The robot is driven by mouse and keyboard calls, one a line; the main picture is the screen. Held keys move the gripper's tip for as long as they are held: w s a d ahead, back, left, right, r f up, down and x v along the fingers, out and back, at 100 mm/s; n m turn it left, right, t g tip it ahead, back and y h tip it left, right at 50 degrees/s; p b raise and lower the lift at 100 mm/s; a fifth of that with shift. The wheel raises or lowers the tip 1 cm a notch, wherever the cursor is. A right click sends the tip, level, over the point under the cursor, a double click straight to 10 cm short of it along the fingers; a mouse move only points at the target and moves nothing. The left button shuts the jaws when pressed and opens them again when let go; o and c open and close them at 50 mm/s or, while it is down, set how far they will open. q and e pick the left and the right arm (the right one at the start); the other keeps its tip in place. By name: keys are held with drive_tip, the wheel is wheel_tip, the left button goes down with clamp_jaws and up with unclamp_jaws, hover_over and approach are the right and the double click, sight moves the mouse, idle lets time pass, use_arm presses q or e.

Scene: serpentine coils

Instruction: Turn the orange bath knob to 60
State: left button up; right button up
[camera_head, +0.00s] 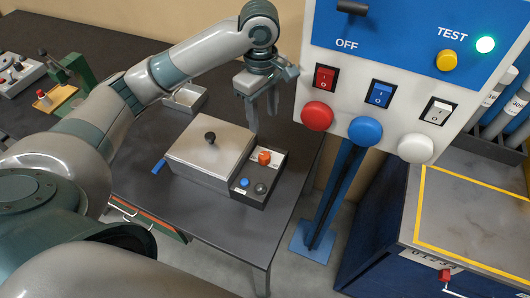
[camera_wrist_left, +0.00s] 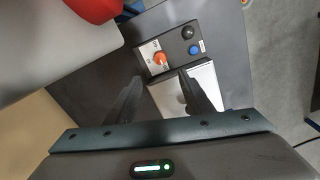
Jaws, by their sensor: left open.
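The orange bath knob (camera_head: 264,157) sits on the dark control panel (camera_head: 254,197) at the right side of a grey metal box on the table. In the left wrist view the orange knob (camera_wrist_left: 160,58) is on a white dial plate with small marks too blurred to read. My left gripper (camera_head: 264,120) is open and empty, above and behind the knob, apart from it. In the left wrist view its two fingers (camera_wrist_left: 159,75) point toward the panel, with the knob between and beyond their tips. My right gripper is not in view.
The box lid (camera_head: 209,150) has a black handle (camera_head: 210,137). A blue button (camera_head: 244,183) and a dark button (camera_head: 260,188) are on the panel. A switch board (camera_head: 395,80) on a blue post stands close to the right of my gripper.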

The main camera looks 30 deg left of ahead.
sight(265, 156)
use_arm(q)
drive_tip(key=f, duration=1.7)
drive_tip(key=shift+w, duration=0.25)
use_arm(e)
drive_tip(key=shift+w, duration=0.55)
use_arm(q)
drive_tip(key=c, duration=1)
drive_tip(key=shift+c, duration=0.2)
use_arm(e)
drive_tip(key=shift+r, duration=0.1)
